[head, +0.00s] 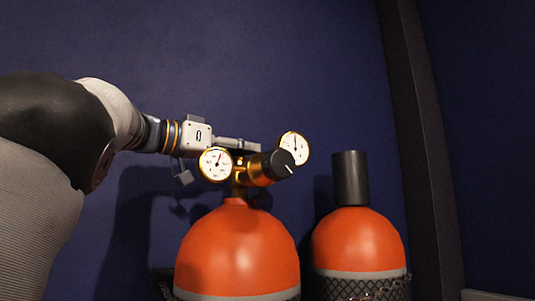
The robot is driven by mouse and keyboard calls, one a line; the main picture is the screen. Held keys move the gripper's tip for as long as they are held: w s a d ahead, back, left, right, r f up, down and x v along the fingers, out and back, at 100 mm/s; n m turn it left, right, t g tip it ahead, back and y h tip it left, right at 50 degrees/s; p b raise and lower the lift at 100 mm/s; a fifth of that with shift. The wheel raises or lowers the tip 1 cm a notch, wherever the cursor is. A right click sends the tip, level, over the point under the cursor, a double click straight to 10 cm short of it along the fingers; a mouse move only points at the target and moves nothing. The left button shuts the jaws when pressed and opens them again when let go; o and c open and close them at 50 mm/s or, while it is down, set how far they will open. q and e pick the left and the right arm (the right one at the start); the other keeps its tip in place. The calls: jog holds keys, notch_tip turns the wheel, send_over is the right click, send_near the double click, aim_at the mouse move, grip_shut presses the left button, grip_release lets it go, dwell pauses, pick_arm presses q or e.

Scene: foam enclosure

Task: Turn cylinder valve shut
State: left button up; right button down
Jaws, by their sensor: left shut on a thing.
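An orange cylinder (237,250) stands upright at the lower middle of the head view. On its top sits a brass valve (240,190) with a black knob (283,163) that has a white line. A white gauge (217,164) is at its left and another gauge (295,147) at its upper right. My left gripper (252,152) reaches in from the left, and one finger lies level just above the valve body behind the knob. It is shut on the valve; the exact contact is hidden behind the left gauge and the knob. My right gripper is not in view.
A second orange cylinder (357,243) with a black cap (351,178) and dark netting stands close at the right. A dark blue wall is behind, with a dark vertical post (412,130) at the right. The space above the valve is clear.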

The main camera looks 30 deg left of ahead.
pick_arm(q)
jog(key=shift+f+m+g+h, duration=0.1)
jog(key=shift+m+g+h, duration=1.2)
jog(key=shift+h, duration=0.8)
jog(key=shift+m+h, duration=0.3)
jog(key=shift+m, duration=0.1)
jog(key=o, duration=1.2)
jog(key=v, duration=1.2)
